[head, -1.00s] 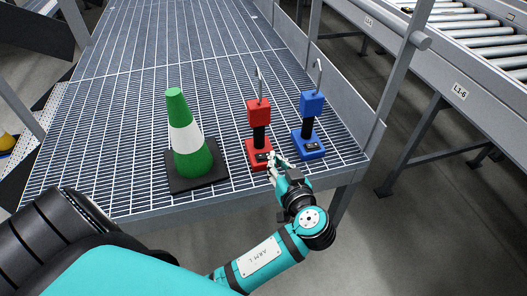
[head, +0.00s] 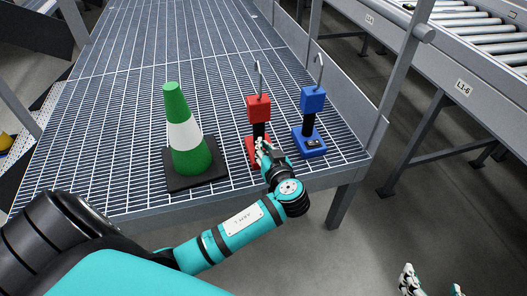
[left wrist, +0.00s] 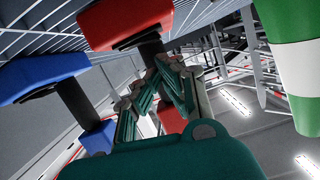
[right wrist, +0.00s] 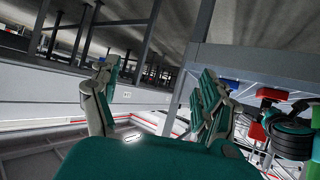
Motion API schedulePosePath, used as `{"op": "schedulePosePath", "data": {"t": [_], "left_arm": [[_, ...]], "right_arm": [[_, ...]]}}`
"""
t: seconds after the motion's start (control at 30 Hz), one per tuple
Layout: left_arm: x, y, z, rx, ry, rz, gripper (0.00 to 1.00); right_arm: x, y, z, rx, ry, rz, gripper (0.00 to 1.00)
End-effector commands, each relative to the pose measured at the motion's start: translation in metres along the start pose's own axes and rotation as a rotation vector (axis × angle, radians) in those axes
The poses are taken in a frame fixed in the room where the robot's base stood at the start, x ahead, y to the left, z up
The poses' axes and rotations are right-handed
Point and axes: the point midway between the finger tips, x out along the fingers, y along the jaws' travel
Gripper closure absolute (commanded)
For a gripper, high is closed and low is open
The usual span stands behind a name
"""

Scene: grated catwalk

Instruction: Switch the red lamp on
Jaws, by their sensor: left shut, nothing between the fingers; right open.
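The red lamp (head: 258,108) stands upright on the grating, with a red head, black post, red base and a thin hook on top. Whether it is lit, I cannot tell. My left gripper (head: 262,147) is shut and empty, at the front of the lamp's base and low on its post, hiding much of the base top. The left wrist view shows the closed fingers (left wrist: 158,80) close to the black post, below the red base (left wrist: 125,20) in that tilted picture; contact is unclear. My right gripper (head: 432,282) is open and empty, off the platform at the lower right.
A similar blue lamp (head: 312,102) stands just right of the red one, with a dark panel on its base. A green and white cone (head: 186,135) stands to the left. The platform's grating (head: 170,60) is clear behind. A roller conveyor (head: 480,45) is at the right.

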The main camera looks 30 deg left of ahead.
Motion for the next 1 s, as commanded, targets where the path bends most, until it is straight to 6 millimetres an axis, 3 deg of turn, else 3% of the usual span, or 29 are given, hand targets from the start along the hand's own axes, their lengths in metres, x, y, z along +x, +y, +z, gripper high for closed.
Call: {"op": "schedulePosePath", "data": {"t": [0.2,0.57,0.67,0.87,1.0], "left_arm": [[0.002,-0.001,0.009,0.001,0.0,-0.001,1.0],[0.002,0.0,0.01,-0.002,0.0,0.0,1.0],[0.002,0.0,0.013,-0.018,-0.002,0.004,1.0],[0.004,-0.002,0.019,-0.084,-0.001,0.019,1.0],[0.004,-0.002,0.015,-0.078,0.0,0.019,1.0]], "right_arm": [[0.002,-0.002,-0.013,0.0,0.066,-0.004,0.21],[0.002,-0.002,-0.014,0.0,0.074,-0.005,0.21],[0.004,-0.004,-0.027,-0.001,0.147,-0.009,0.21],[-0.001,-0.011,-0.074,0.001,0.415,-0.025,0.21],[-0.002,-0.01,-0.073,0.001,0.395,-0.023,0.21]]}}
